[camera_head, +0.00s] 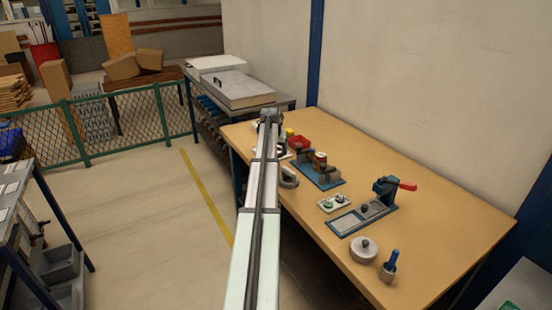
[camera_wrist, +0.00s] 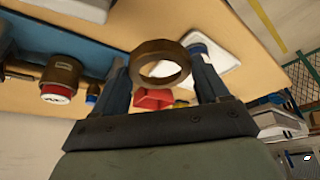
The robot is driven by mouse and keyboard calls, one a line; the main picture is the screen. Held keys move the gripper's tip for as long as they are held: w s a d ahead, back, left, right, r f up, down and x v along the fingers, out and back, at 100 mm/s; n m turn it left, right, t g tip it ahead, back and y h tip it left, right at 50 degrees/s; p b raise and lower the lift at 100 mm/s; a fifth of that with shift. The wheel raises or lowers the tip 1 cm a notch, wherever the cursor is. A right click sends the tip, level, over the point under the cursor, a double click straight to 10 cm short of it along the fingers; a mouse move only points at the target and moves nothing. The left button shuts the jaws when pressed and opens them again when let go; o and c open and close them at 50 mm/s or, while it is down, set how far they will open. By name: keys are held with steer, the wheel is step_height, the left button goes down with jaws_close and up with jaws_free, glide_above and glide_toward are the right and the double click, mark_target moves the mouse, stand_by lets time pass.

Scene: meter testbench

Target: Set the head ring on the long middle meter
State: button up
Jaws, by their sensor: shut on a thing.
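A brass-coloured head ring (camera_wrist: 158,48) sits between the two fingertips of my gripper (camera_wrist: 162,72) in the wrist view, and the gripper is shut on it. A brass meter (camera_wrist: 62,72) with a red and white end stands on a blue base (camera_wrist: 95,55) to the left of the gripper, apart from the ring. In the head view the blue base (camera_head: 328,182) carries meter parts (camera_head: 320,160) right of my arm. I cannot tell which is the long middle meter. My arm largely hides the gripper and ring there.
A red bin (camera_head: 299,143) is behind the base. A blue fixture (camera_head: 372,213) with a red-handled clamp (camera_head: 397,185) stands to the right. The bench's right side is clear.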

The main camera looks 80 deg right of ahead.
mark_target(320, 155)
steer(key=shift+m, duration=0.6)
steer(key=s+r, duration=0.1)
steer(key=s+d+r, duration=0.1)
steer(key=s, duration=0.1)
steer(key=shift+s+d+r, duration=0.1)
steer(key=shift+s+r, duration=0.05)
steer(key=shift+r, duration=0.1)
steer(key=s+d+r+m, duration=0.1)
steer(key=s, duration=0.4)
steer(key=s+d+r+m+g, duration=0.1)
steer(key=s+m, duration=0.1)
steer(key=s, duration=0.3)
steer(key=s+r+m+g, duration=0.1)
steer(key=s+r, duration=0.1)
steer(key=s, duration=0.3)
steer(key=shift+d+m+y, duration=0.4)
steer(key=shift+f, duration=1.9)
steer(key=shift+f, duration=2.35)
steer(key=o, duration=1.1)
steer(key=shift+w, duration=0.1)
steer(key=shift+c, duration=0.7)
steer(key=shift+o, duration=0.7)
